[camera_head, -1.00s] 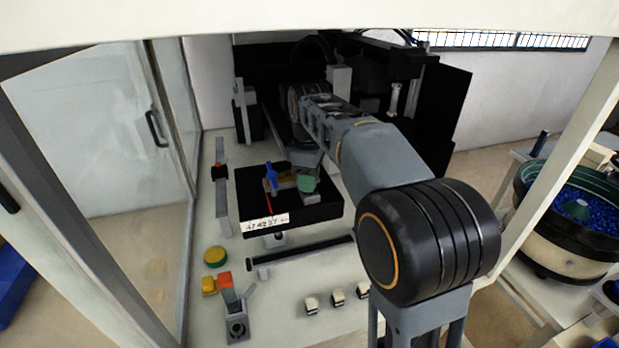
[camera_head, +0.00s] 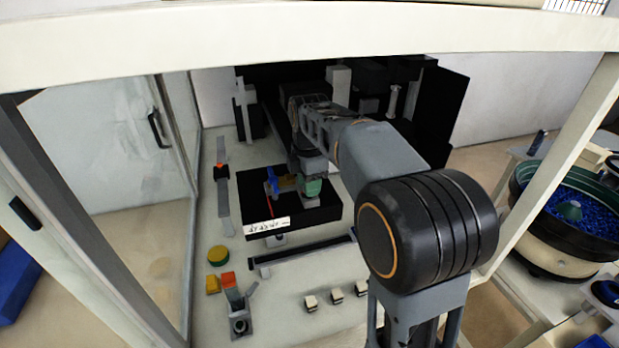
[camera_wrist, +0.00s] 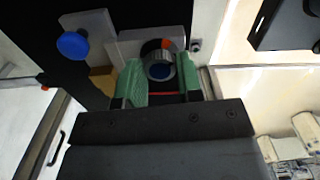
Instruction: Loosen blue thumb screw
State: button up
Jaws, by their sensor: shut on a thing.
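A separate blue round knob (camera_wrist: 72,45) stands to the left, apart from the fingers, beside a grey bracket (camera_wrist: 97,28). In the head view, a blue upright part (camera_head: 272,183) stands on the black block (camera_head: 262,215), left of my green fingers (camera_head: 312,187). The held knob is hidden there.
The black block carries a white label (camera_head: 267,226). A glass door is at left; a bowl feeder (camera_head: 570,215) is at right.

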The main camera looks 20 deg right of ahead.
jog(key=n+p, duration=0.1)
jog(key=n, duration=0.3)
jog(key=shift+r+n, duration=0.1)
jog(key=shift+n, duration=0.2)
jog(key=shift+n+p, duration=0.8)
jog(key=shift+n, duration=1.2)
jog(key=o, duration=0.9)
jog(key=shift+r, duration=3.7)
